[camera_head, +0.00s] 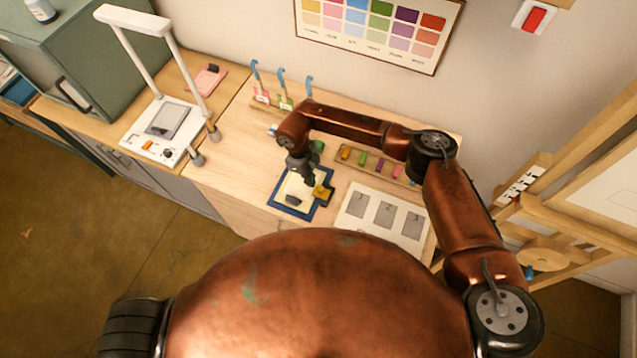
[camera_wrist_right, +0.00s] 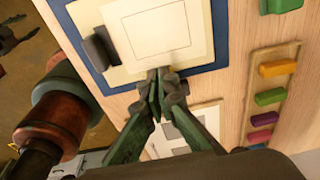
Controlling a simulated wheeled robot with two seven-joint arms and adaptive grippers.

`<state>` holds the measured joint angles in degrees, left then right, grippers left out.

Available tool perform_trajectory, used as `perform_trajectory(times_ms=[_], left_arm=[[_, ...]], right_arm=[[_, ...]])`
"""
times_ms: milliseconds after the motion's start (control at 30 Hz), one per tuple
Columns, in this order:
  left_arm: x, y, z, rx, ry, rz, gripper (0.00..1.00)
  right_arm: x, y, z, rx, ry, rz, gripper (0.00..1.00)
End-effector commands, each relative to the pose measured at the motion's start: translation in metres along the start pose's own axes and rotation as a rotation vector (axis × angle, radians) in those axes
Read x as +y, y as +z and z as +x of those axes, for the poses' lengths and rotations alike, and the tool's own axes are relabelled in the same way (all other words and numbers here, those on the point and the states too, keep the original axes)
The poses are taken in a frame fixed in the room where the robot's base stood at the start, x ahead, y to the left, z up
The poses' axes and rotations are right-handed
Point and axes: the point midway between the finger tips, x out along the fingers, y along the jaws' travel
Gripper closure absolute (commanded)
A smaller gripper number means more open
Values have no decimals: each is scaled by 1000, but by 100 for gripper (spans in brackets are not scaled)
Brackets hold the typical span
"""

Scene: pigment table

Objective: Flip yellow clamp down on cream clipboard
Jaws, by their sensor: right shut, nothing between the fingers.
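The cream clipboard (camera_head: 293,185) lies on a dark blue mat (camera_head: 283,209). The clipboard also shows in the right wrist view (camera_wrist_right: 120,75), with a pale sheet (camera_wrist_right: 155,30) on it. The yellow clamp (camera_head: 322,193) is at the board's right side in the head view. I cannot make it out in the wrist view or tell its angle. A dark grey block (camera_head: 293,200) sits near the board's front edge. My right gripper (camera_head: 309,182) is shut and empty, just above the board and close beside the clamp; its tips (camera_wrist_right: 160,76) are at the board's edge. My left gripper is out of view.
A wooden rack (camera_head: 343,164) of coloured blocks is to the right of the board. A white panel (camera_head: 375,193) with grey plates is in front of it. A green block (camera_head: 319,146) is behind the gripper. A white stand (camera_head: 137,140) is at left.

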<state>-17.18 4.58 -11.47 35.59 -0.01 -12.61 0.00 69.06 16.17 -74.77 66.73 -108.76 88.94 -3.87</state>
Motion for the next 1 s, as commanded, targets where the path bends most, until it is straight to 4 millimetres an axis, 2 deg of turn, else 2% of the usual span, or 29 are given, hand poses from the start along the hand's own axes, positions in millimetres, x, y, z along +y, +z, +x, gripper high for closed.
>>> perform_trajectory(times_ms=[33, 67, 100, 200, 400, 500, 700, 1000], left_arm=[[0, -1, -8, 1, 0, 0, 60], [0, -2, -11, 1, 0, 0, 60], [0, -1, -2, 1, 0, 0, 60], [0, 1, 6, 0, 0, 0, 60], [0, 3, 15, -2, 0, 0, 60], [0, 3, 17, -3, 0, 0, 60], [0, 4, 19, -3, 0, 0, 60], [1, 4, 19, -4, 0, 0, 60]], right_arm=[[-1, -2, -16, -1, -4, 0, 100], [-1, -2, -23, -2, -4, 0, 100], [-1, 2, -29, -5, -5, -1, 100], [-1, 5, -49, -4, -4, -2, 100], [0, 10, -88, -2, -3, 0, 100], [0, 11, -101, -2, -2, 0, 100], [0, 12, -113, -1, -1, 0, 100], [0, 12, -114, -1, 0, 0, 100]])
